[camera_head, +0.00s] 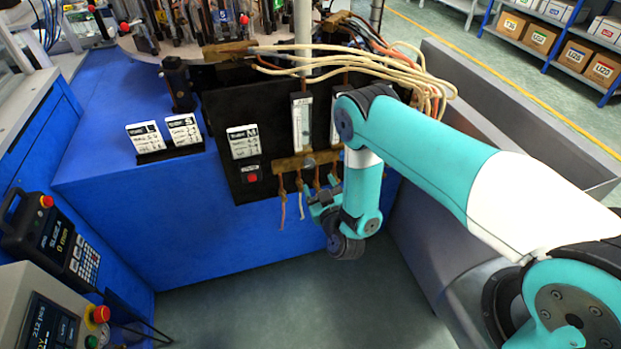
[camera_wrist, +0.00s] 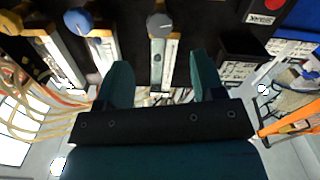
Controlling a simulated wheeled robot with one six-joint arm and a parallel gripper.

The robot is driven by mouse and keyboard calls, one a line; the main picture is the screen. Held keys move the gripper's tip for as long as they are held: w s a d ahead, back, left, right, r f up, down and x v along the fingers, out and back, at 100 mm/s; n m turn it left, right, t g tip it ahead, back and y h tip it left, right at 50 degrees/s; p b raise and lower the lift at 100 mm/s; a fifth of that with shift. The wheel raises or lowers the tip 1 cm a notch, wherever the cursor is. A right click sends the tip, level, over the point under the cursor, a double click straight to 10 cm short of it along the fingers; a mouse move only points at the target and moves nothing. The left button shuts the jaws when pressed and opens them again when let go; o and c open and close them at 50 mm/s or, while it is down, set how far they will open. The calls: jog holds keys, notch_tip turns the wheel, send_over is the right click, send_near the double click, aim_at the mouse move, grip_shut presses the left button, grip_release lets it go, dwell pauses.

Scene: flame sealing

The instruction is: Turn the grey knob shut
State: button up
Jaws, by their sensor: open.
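The grey knob (camera_wrist: 159,25) shows near the top middle of the wrist view, at the end of a clear-fronted flow tube. In the head view the grey knob (camera_head: 309,162) sits on the brass bar below the left flow tube (camera_head: 302,122). My gripper (camera_wrist: 161,60) is open, with its two teal fingers apart and nothing between them. The knob lies beyond the fingertips, in line with the gap, and does not look touched. In the head view my gripper (camera_head: 318,202) is below the brass bar, partly hidden by my wrist.
A blue knob (camera_wrist: 78,20) and a yellow knob (camera_wrist: 10,22) sit beside the grey one. Thin hoses (camera_head: 301,203) hang below the bar. A red button (camera_head: 252,178) is on the black panel at left. Pale cables (camera_head: 350,62) loop above. The floor in front is clear.

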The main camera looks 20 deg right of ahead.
aim_at(310, 164)
jog(key=w, duration=0.2)
jog(key=w+b, duration=0.1)
jog(key=w, duration=0.3)
jog(key=shift+w+f+b, duration=0.15)
jog(key=shift+f+b, duration=0.1)
jog(key=shift+b, duration=0.15)
jog(key=shift+w+r+b, duration=0.3)
jog(key=shift+w+b, duration=0.3)
jog(key=shift+w, duration=0.25)
jog(key=c, duration=0.9)
